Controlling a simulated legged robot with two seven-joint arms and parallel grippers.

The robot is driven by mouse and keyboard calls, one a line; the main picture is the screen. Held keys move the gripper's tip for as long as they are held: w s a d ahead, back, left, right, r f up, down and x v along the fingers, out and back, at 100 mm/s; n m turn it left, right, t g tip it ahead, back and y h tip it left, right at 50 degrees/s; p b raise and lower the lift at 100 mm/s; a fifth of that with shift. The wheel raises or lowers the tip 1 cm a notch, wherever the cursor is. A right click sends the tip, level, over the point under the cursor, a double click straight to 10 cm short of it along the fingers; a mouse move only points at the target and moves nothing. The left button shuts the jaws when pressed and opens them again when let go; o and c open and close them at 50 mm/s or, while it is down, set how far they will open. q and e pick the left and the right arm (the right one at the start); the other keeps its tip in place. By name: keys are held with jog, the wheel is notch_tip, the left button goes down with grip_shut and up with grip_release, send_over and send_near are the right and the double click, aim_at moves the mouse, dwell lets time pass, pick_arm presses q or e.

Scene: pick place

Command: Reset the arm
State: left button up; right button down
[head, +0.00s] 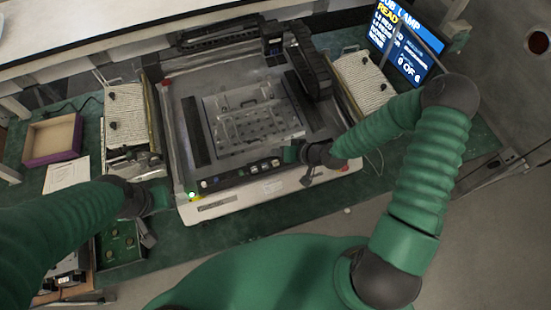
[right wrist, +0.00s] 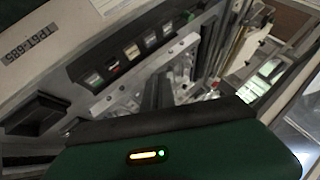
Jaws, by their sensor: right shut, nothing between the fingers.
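My right arm comes in from the right in the head view. Its gripper (head: 307,178) is at the front right of the grey bench machine (head: 222,207), over the front edge beside the button panel. It is shut and empty. In the right wrist view, its dark fingers (right wrist: 158,92) show in front of the machine's row of buttons (right wrist: 132,52). My left arm comes in from the left. Its gripper (head: 148,236) hangs in front of the machine's left corner, over the green circuit board (head: 121,243). Its fingers are too small and dark to read.
The machine has a black gantry (head: 308,65) and a clear-topped fixture (head: 250,118) inside. White ribbed trays (head: 125,115) stand on both sides. A purple-edged box (head: 53,139) is at the left. A monitor (head: 408,45) is at the back right. Bare floor lies at the right.

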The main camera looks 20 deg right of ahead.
jog(key=shift+r, duration=0.2)
dwell(0.5)
jog(key=s+d+f+n+g+h+b, duration=0.2)
jog(key=s+d+f+g+h+b, duration=0.25)
jog(key=b, duration=0.45)
jog(key=s+r+h+b, duration=0.1)
jog(key=s+r+b, duration=0.3)
jog(key=s+b, duration=0.3)
jog(key=s, duration=0.2)
jog(key=shift+s+a+r+m, duration=0.15)
jog(key=shift+s+m, duration=0.15)
jog(key=shift+d, duration=0.3)
